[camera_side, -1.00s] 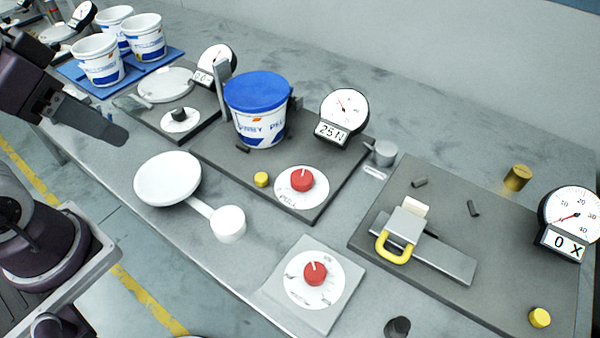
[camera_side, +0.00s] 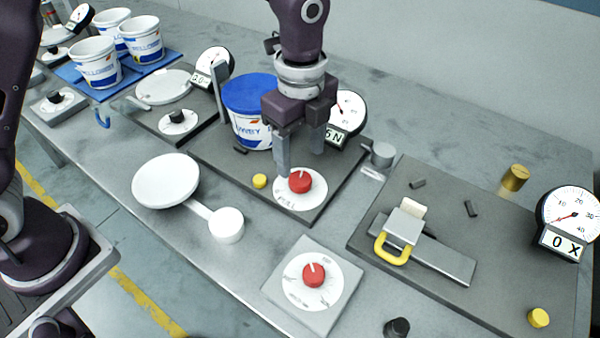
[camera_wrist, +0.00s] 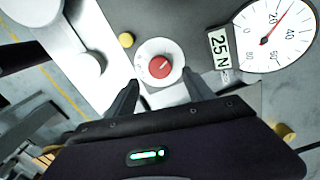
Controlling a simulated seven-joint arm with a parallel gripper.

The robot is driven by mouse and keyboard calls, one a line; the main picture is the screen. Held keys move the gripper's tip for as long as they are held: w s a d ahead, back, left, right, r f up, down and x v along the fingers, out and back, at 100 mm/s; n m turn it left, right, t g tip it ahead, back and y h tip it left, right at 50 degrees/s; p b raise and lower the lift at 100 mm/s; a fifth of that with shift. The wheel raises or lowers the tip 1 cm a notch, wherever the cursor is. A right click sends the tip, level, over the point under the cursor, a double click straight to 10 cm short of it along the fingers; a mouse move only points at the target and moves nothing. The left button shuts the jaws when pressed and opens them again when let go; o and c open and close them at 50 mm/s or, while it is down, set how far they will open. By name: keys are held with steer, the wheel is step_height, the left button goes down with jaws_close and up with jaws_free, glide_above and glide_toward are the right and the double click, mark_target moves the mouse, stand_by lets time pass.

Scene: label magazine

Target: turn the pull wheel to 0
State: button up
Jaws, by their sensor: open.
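The pull wheel is a red knob (camera_side: 300,181) on a round white dial (camera_side: 298,200) marked "PULL", at the front of the dark plate with the blue-lidded tub (camera_side: 250,110). It also shows in the wrist view, where the red knob (camera_wrist: 160,67) has a white pointer line tilted up to the right. My gripper (camera_side: 300,163) points down just behind and above the knob, fingers apart and empty. In the wrist view my gripper (camera_wrist: 161,88) has a finger on either side below the dial, apart from the knob. The gauge display (camera_wrist: 219,55) reads 25 N.
A second red knob (camera_side: 313,274) sits on a separate plate in front. A yellow button (camera_side: 260,181) is left of the pull dial. A yellow-handled slide (camera_side: 393,248) and a gauge reading 0 (camera_side: 568,222) stand at the right. A white pan (camera_side: 166,181) lies at the left.

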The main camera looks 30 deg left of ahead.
mark_target(301, 178)
step_height(301, 178, down, 6)
steer(key=shift+f, duration=0.15)
jaws_close()
stand_by(0.3)
steer(key=shift+n, duration=0.3)
steer(key=n, duration=1)
steer(key=shift+n, duration=0.4)
steer(key=n, duration=1)
steer(key=shift+n, duration=0.4)
